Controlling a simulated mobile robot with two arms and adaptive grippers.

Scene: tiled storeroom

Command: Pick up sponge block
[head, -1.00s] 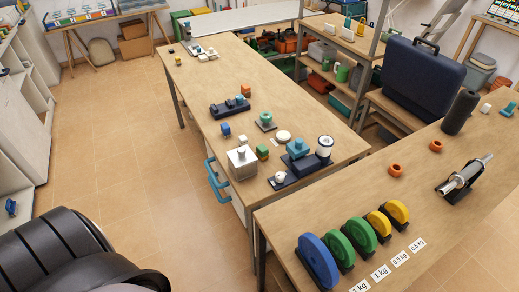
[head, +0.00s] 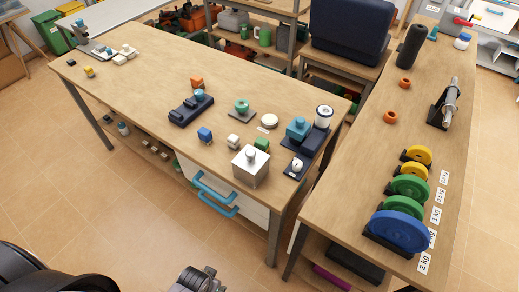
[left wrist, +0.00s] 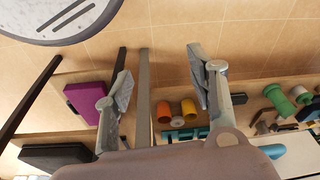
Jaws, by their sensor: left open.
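Nothing is labelled as the sponge block, and I cannot tell which piece it is. Small blocks stand on the long wooden table: a blue one (head: 205,134), a white one (head: 233,141), a green one (head: 261,144), an orange one (head: 197,82) and a yellow one (head: 89,72). My left gripper (left wrist: 160,82) is open and empty in the left wrist view. Its fingers are spread above the floor and lower shelves, with no block between them. A magenta block-like thing (left wrist: 88,101) lies on a shelf left of the fingers.
A metal box (head: 251,167) stands near the long table's (head: 135,90) front corner, above blue drawer handles (head: 215,194). A second table (head: 345,185) on the right holds coloured weight discs (head: 398,230). The tiled floor (head: 110,200) at the front left is clear.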

